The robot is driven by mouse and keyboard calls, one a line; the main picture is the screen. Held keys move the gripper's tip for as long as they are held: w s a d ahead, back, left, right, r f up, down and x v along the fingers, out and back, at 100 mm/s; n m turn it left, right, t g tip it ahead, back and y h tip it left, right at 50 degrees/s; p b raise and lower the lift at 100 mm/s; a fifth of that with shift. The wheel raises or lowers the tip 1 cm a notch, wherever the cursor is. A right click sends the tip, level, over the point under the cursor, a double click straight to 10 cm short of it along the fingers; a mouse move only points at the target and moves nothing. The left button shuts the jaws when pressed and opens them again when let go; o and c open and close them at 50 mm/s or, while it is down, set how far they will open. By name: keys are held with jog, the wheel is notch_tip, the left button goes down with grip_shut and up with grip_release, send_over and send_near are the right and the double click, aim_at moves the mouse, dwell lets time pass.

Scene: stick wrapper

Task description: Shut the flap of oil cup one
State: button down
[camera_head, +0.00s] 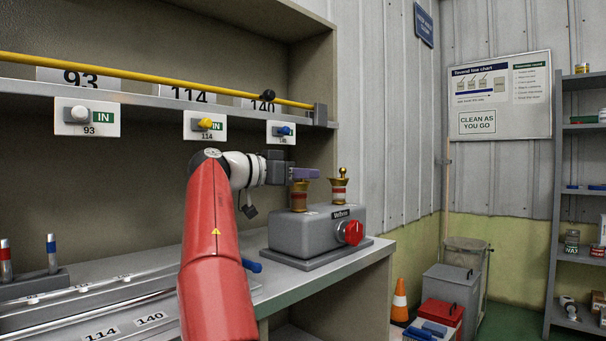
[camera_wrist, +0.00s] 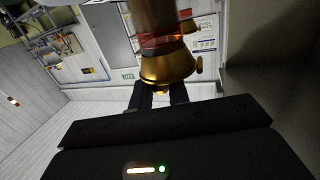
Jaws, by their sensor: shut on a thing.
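Two brass oil cups with reddish glass stand on a grey box. The left oil cup (camera_head: 299,197) is under my gripper (camera_head: 304,174), whose fingers cover its top. I see no number on either cup. In the wrist view the near cup's gold flap or cap (camera_wrist: 168,69) fills the middle, and its small knob sits between my dark fingertips (camera_wrist: 160,92). My gripper is shut on that knob. I cannot tell whether the flap is fully down.
The grey box (camera_head: 300,232) has a red knob (camera_head: 350,232) on its front and sits on the grey bench (camera_head: 350,262). A shelf with a yellow rod (camera_head: 150,78) and numbered tags runs above. A blue-handled item (camera_head: 252,266) lies left of the box.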

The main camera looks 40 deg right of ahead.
jog(key=shift+f, duration=0.15)
jog(key=c, duration=1.3)
grip_release()
jog(key=shift+c, duration=0.2)
jog(key=w+a, duration=0.1)
jog(key=a, duration=0.6)
jog(key=shift+w+a+r, duration=0.2)
jog(key=shift+a+r, duration=0.05)
jog(key=shift+a, duration=0.05)
